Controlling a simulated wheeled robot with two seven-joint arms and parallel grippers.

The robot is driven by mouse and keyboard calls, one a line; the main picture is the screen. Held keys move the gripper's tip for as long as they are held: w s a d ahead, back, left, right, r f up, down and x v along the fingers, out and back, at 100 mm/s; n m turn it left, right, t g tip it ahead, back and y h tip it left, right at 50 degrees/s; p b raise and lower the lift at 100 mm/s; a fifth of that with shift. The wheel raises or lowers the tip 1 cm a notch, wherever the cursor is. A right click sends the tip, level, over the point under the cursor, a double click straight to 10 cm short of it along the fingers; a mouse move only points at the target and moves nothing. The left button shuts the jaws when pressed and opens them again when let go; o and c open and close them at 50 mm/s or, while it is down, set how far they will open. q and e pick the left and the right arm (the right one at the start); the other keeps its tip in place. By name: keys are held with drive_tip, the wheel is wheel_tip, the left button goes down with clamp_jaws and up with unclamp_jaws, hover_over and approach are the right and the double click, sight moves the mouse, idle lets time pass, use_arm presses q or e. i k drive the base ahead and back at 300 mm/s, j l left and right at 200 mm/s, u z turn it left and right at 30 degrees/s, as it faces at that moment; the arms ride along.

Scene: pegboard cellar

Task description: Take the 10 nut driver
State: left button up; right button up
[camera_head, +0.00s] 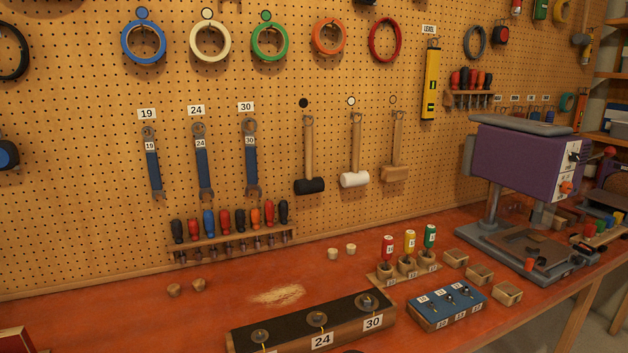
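Three nut drivers stand upright in a wooden holder (384,277) on the red bench, right of centre. One is a red-handled driver (388,248), the middle one is a yellow-handled driver (410,242), and the right one is a green-handled driver (430,236). Each handle has a small white label, and the holder has labels on its front. The numbers are too small for me to tell surely which driver is the 10. The lower ends of the drivers are hidden in the holder. Neither of my grippers is in view.
A blue-topped block (429,304) with small bolts stands in front of the holder, with small wooden boxes (479,275) to its right. A dark block (281,323) with large bolts is nearer. A purple machine (516,160) stands at right. The left bench is mostly clear.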

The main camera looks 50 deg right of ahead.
sight(387, 245)
drive_tip(key=z, duration=2.25)
drive_tip(key=u, duration=1.05)
drive_tip(key=i+l+u, duration=0.1)
drive_tip(key=l+u, duration=0.95)
drive_tip(key=l, duration=0.1)
